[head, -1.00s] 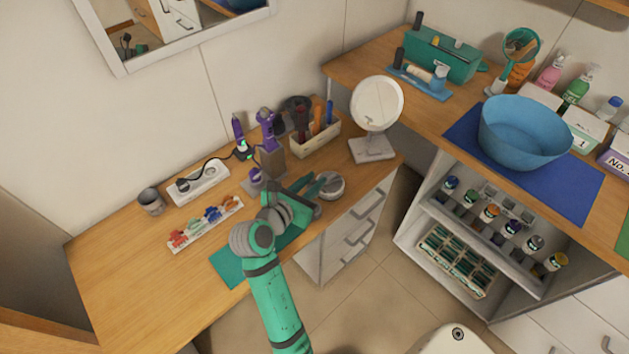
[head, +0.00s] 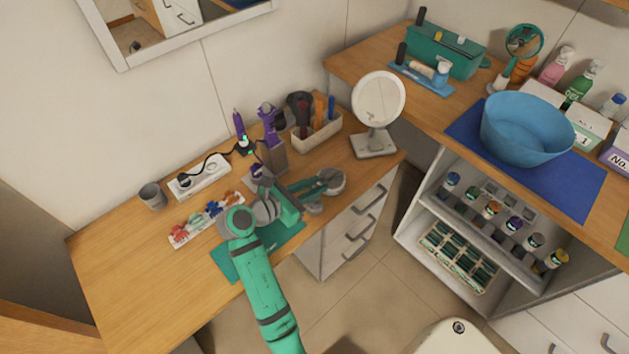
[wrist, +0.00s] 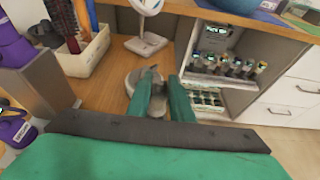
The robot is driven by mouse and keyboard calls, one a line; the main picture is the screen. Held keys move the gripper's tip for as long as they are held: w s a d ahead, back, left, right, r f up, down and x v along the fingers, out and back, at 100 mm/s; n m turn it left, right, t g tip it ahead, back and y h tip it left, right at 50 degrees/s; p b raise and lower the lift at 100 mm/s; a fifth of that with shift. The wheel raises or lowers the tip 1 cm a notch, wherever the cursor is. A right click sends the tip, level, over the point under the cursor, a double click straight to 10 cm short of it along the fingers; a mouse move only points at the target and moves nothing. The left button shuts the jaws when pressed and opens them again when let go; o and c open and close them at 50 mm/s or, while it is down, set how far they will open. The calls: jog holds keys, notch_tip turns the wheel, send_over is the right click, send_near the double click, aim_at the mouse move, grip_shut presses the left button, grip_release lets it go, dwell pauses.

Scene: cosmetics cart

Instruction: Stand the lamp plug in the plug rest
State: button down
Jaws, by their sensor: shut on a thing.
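My gripper (head: 318,187) reaches right over the front of the wooden dresser top. Its two green fingers also show in the wrist view (wrist: 163,86), shut on a small dark grey piece (wrist: 157,104) that I take to be the lamp plug. Its shape is mostly hidden by the fingers. A round grey stand (head: 334,179), likely the plug rest, is at the fingertips near the front edge. The stand (wrist: 132,80) is partly covered by the left finger in the wrist view. I cannot tell whether the plug touches it.
A round mirror on a square base (head: 374,144) stands behind right. A tool box (head: 316,134), purple styling tools (head: 268,125) and a holder block (head: 271,158) stand behind. A power strip (head: 199,177) with a black cord and a clip rack (head: 180,238) are left.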

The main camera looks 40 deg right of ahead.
jog(key=shift+f, duration=0.75)
jog(key=shift+f, duration=1.75)
dwell(1.0)
jog(key=c, duration=1.5)
grip_release()
jog(key=shift+a, duration=0.1)
jog(key=v, duration=1)
jog(key=shift+a+r, duration=0.15)
jog(key=shift+a, duration=0.1)
